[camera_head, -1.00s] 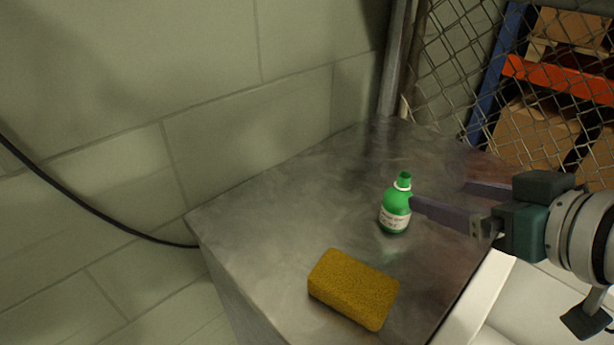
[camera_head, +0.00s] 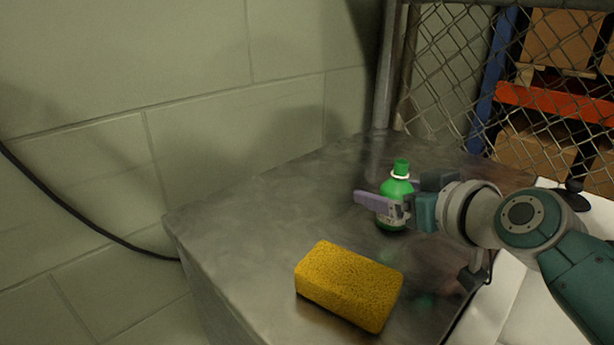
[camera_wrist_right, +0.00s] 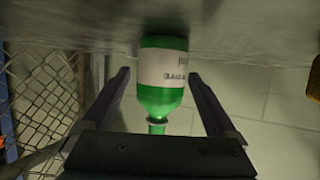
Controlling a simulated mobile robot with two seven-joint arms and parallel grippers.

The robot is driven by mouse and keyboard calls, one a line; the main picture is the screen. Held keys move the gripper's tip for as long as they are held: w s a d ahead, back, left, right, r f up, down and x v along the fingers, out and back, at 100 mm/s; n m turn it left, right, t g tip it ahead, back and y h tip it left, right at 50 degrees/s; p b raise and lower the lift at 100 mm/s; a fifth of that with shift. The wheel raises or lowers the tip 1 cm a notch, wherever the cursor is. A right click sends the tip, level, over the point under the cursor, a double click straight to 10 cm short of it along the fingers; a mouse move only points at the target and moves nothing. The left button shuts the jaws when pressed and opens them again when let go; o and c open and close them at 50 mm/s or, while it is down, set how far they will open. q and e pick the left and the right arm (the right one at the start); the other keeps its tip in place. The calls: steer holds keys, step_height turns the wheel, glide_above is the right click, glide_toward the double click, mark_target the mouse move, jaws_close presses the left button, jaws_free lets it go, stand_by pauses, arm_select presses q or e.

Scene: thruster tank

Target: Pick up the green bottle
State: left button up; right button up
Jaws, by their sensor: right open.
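The green bottle (camera_head: 398,188) stands upright on the metal tabletop, with a green cap and a white label. My right gripper (camera_head: 388,196) is around it, one finger on the near side and the other behind, partly hidden by the bottle. In the right wrist view the bottle (camera_wrist_right: 162,80) is between the two open fingers (camera_wrist_right: 160,90), with a gap visible on each side. My left gripper is not in view.
A yellow sponge (camera_head: 349,285) lies on the metal table (camera_head: 250,235) in front of the bottle. A block wall (camera_head: 200,90) is behind and left. A chain-link fence (camera_head: 440,80) stands behind the table at the right. The table's left part is clear.

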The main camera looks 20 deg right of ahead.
steer(key=shift+x, duration=1)
steer(key=shift+s, duration=0.1)
jaws_close()
